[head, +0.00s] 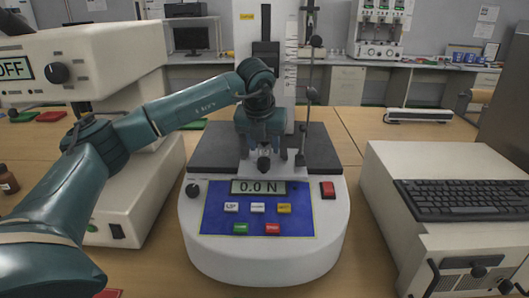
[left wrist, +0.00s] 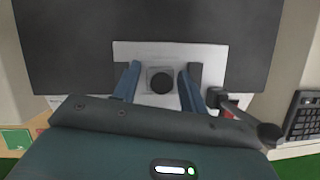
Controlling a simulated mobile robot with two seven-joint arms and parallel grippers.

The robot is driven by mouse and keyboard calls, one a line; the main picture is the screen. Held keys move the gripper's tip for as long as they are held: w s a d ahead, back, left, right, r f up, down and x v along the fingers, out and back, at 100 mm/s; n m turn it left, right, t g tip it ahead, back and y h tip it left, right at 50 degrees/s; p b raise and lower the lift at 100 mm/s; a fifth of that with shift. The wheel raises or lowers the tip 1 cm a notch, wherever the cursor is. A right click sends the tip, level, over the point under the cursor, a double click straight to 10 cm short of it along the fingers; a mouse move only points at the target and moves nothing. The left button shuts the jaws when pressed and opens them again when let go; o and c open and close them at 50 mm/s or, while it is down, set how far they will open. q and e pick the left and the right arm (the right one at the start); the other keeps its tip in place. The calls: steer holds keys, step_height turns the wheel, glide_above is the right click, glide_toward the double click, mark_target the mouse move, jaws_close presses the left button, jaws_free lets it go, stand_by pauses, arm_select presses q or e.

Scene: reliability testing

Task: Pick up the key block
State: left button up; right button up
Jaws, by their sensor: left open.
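The key block is a small grey square piece with a round black top; it shows in the left wrist view (left wrist: 161,81) on a pale plate of the test machine. In the head view a small dark tip of it (head: 264,164) shows just above the display. My left gripper (head: 264,153) is open over it, pointing down. In the left wrist view its two blue fingers (left wrist: 160,90) stand on either side of the block, with a gap on each side. My right gripper is not in view.
The white test machine (head: 265,260) has a display reading 0.0 N, buttons and a tall column behind my gripper. A lever (head: 309,90) stands close to its right. A keyboard (head: 465,199) sits on a box at right. Another machine (head: 130,60) is at left.

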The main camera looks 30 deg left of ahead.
arm_select(q)
steer(key=shift+c, duration=0.3)
steer(key=c, duration=0.8)
steer(key=shift+r, duration=0.15)
